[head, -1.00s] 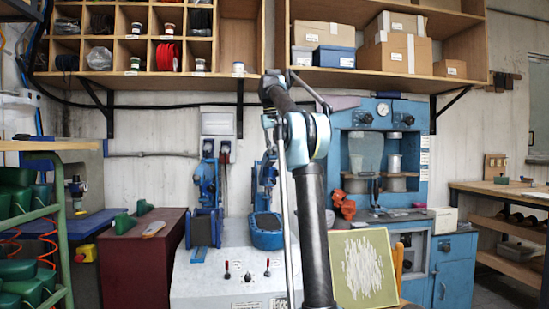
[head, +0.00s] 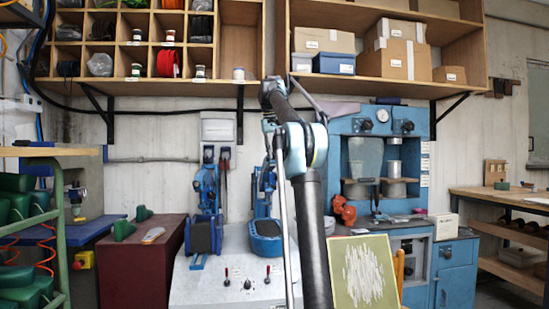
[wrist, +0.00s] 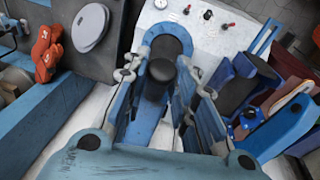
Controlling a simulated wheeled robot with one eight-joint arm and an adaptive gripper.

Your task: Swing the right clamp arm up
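The right clamp arm (wrist: 146,116) is blue and ends in a round black pad (wrist: 158,74). In the wrist view it lies between the fingers of my open gripper (wrist: 168,84), with the pad in front of the blue horseshoe-shaped rest (wrist: 172,32). I cannot tell whether either finger touches it. In the head view the right clamp station (head: 266,226) stands on the white bench, and my arm hides part of it. The left clamp station (head: 205,232) stands beside it, and its dark pad (wrist: 238,84) shows at the right in the wrist view.
The white bench (head: 200,284) has red levers and a dark knob in front. A blue press (head: 415,165) with orange objects (head: 345,210) stands to the right. A green board (head: 347,287) stands in front of it. A dark red cabinet (head: 130,265) is to the left.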

